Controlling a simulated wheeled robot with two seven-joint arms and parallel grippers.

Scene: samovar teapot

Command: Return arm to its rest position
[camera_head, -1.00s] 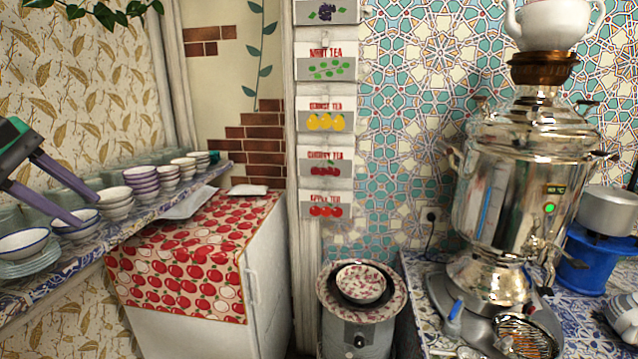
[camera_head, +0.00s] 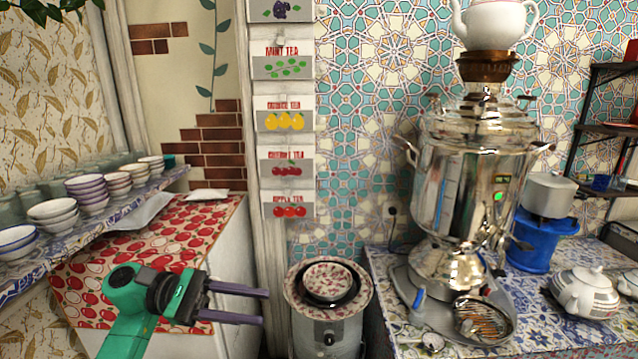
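My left gripper (camera_head: 266,306) is in the lower left of the head view, at the end of my green arm. Its two purple-grey fingers point right and stand apart with nothing between them. It is in front of the white cabinet with the red apple-print cloth (camera_head: 190,245), left of the bin with a patterned bowl (camera_head: 330,279). The bowl is apart from the fingers. My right gripper is not in view.
A shelf (camera_head: 120,207) with stacked bowls runs along the left wall. A silver samovar (camera_head: 470,170) with a white teapot (camera_head: 495,22) on top stands on the blue-tiled counter (camera_head: 545,330) at the right. A patterned teapot (camera_head: 585,292) and a pot on a blue stand (camera_head: 540,240) are beside it.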

